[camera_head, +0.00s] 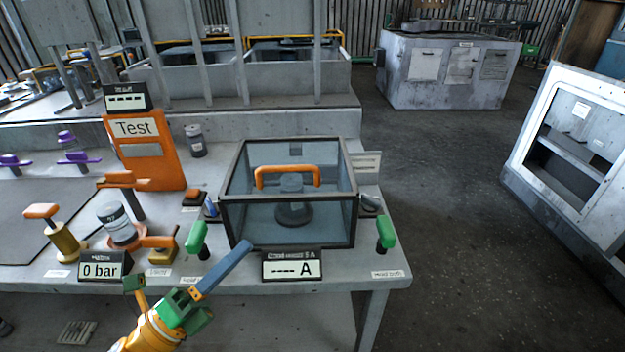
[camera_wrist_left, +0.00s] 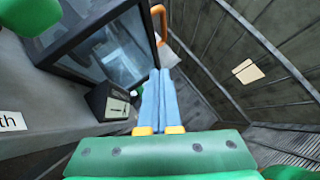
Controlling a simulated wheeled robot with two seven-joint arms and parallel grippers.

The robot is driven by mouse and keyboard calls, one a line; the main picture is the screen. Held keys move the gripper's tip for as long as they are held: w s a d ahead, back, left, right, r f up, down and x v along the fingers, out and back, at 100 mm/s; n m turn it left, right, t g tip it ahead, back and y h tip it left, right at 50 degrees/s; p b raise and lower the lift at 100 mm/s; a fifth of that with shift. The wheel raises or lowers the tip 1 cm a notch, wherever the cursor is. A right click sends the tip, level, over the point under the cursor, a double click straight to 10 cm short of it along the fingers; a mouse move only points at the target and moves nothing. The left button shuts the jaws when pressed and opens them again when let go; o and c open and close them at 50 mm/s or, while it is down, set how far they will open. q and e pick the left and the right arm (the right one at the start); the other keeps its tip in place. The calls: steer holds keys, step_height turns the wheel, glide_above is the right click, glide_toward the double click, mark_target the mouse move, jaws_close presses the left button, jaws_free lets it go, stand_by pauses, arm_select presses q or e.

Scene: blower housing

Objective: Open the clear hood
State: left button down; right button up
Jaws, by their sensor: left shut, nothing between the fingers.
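The clear hood (camera_head: 240,215) is a dark-framed transparent box on the bench, with an orange handle (camera_head: 287,170) across it. It looks closed, and a dark round part (camera_head: 293,213) shows inside. My left gripper (camera_head: 247,247) is shut and empty, its blue fingers at the hood's front lower left corner in the head view; I cannot tell if they touch it. In the left wrist view the blue fingers (camera_wrist_left: 152,85) are together, with the hood (camera_wrist_left: 108,55) to their left and the orange handle (camera_wrist_left: 158,22) beyond their tips. My right gripper is not in view.
Green handles (camera_head: 197,240) and (camera_head: 386,233) stand on either side of the hood. A display reading "A" (camera_head: 292,268) stands in front of it, and a "0 bar" display (camera_head: 103,268) is to the left. An orange Test panel (camera_head: 145,150) stands behind. Open floor lies to the right.

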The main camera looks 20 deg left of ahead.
mark_target(274, 200)
arm_select(q)
steer(key=w+d+r+p, duration=0.1)
steer(key=w+r, duration=0.1)
steer(key=w, duration=0.1)
steer(key=w+d+r+p, duration=0.1)
steer(key=w+r, duration=0.1)
steer(key=w, duration=0.1)
steer(key=w+d+r+p, duration=0.1)
steer(key=w+r+p, duration=0.1)
steer(key=shift+w+d+r, duration=0.15)
steer(key=shift+w+d, duration=0.05)
steer(key=shift+w, duration=0.2)
steer(key=shift+w+a+r, duration=0.1)
steer(key=shift+w, duration=0.2)
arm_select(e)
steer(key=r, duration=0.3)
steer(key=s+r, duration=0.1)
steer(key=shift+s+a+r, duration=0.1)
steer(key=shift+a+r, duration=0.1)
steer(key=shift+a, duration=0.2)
arm_select(q)
steer(key=shift+r, duration=0.1)
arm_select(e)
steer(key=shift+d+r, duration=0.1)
